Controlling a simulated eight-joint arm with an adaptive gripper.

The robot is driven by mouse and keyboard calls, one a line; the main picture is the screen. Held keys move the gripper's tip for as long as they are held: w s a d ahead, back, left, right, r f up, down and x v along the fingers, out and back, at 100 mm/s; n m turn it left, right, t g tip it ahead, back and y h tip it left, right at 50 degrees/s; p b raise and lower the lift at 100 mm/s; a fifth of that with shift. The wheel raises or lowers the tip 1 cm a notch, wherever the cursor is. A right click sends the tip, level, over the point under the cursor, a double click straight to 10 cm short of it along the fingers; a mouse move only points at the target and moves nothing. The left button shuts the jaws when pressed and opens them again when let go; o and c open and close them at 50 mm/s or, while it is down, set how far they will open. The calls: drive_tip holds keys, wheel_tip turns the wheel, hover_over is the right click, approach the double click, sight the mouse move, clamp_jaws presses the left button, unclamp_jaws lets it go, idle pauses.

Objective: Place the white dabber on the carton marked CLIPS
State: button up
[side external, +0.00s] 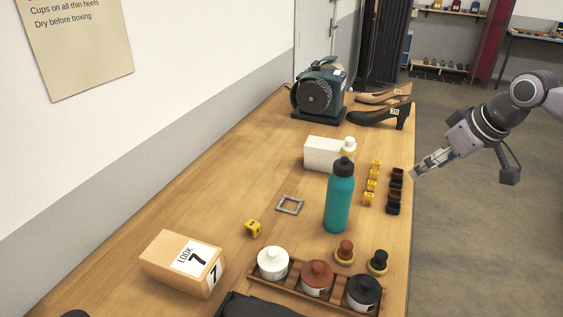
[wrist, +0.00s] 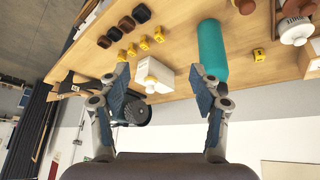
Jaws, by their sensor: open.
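The white dabber (side external: 349,145), with a tan base, shows at the right end of a plain white carton (side external: 322,153) in the side external view. I cannot tell whether it stands on the carton or beside it, as the teal bottle's cap partly covers that spot. No CLIPS marking is readable. In the wrist view the carton (wrist: 160,70) and the dabber (wrist: 151,86) appear between and beyond my fingers. My gripper (side external: 416,174) is open and empty, off the table's right edge; its two spread fingers (wrist: 165,82) show in the wrist view.
A teal bottle (side external: 339,203) stands near the carton. Small yellow blocks (side external: 371,185) and dark pieces (side external: 394,190) line the right edge. A green machine (side external: 320,91) and shoes (side external: 383,111) stand behind. A rack (side external: 283,284) of jars and a LOOK 7 box (side external: 183,262) are nearer.

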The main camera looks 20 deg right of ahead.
drive_tip(key=s+f+m+t, duration=0.1)
drive_tip(key=s+f, duration=0.6)
drive_tip(key=f, duration=0.1)
drive_tip(key=shift+s, duration=0.3)
idle(0.3)
drive_tip(key=shift+c, duration=1.4)
